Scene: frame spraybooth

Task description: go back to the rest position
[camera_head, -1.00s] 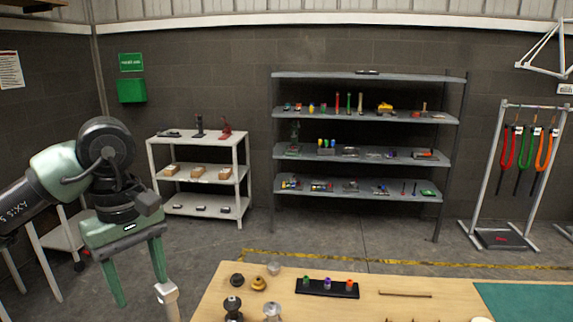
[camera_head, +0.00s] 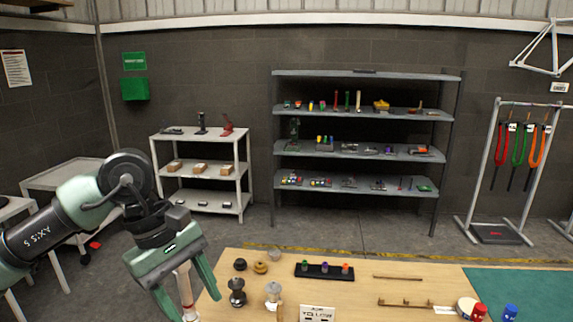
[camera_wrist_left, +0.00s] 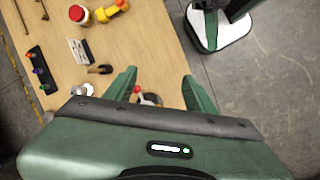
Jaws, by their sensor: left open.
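My left gripper (camera_head: 190,292) comes in from the left in the head view, at the left edge of the wooden table (camera_head: 232,300). Its two green fingers are apart and point down, with nothing between them that it grips. My right gripper is not in view.
Shelves (camera_head: 365,112) and a white rack (camera_head: 200,170) stand at the back wall. Bare floor lies between.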

